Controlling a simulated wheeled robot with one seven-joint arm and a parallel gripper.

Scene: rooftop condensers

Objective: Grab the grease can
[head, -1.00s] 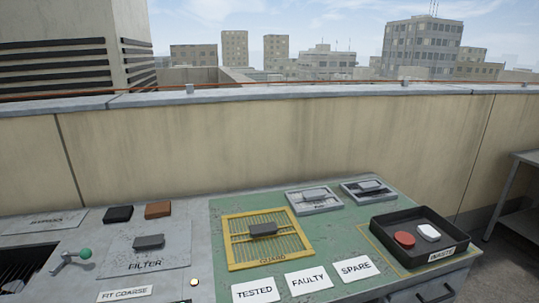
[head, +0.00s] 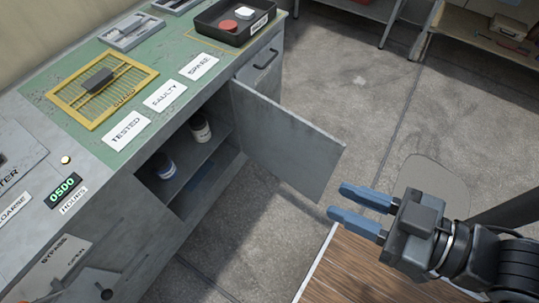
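Two small cans stand inside the open cabinet under the green-topped bench. One can (head: 200,129), pale with a dark band near its base, is on the upper shelf (head: 208,147). The other can (head: 165,166), blue and white, sits lower and to the left. I cannot read their labels, so I cannot tell which is the grease can. My gripper (head: 337,200) is at the right, outside the cabinet and apart from both cans. Its two blue fingers are spread and empty, pointing left toward the open door.
The grey cabinet door (head: 285,140) stands swung out between my gripper and the cabinet opening. A wooden surface (head: 355,270) is below my gripper. A black tray (head: 233,30) sits on the bench top. Shelving (head: 480,32) stands at the upper right. The floor between is clear.

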